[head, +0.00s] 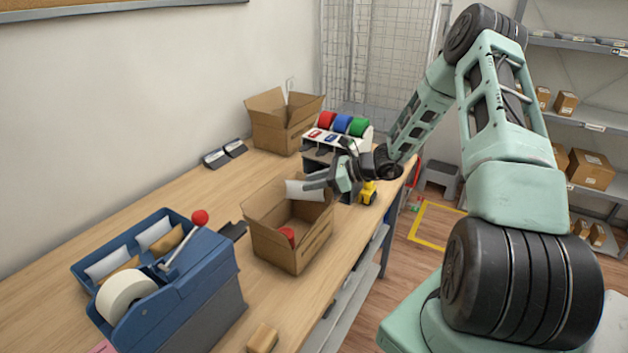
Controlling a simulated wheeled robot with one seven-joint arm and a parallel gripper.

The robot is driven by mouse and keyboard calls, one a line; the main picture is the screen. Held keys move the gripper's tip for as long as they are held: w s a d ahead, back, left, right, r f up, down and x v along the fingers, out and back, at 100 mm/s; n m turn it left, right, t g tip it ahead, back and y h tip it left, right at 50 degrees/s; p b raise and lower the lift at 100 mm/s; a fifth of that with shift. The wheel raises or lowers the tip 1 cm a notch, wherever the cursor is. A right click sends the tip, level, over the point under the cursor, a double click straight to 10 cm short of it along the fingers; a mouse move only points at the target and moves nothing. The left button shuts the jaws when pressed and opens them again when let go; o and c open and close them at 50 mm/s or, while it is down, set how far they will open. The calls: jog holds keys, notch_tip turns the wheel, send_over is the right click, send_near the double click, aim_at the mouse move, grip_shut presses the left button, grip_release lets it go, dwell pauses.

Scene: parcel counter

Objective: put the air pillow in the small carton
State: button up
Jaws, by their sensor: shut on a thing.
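A white air pillow (298,191) is held in my gripper (314,184), whose jaws are shut on it. The gripper reaches in from the right and holds the pillow over the far part of an open brown carton (278,248) at the front of the counter. Whether the pillow touches a flap is unclear. A red object (288,235) shows inside this carton; part of its floor is hidden. A second open brown carton (277,133) stands farther back by the wall. Which one the task calls small is not marked; the nearer one lies under the pillow.
A blue tape dispenser (185,285) with a tray of white and tan packets stands at the left front. A rack with red, blue and green rolls (342,124) and a yellow toy (367,193) are beyond the carton. A small tan block (262,338) lies in front.

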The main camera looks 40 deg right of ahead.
jog(key=shift+f+b, duration=0.4)
jog(key=shift+f, duration=0.25)
jog(key=o, duration=0.9)
jog(key=shift+r, duration=0.1)
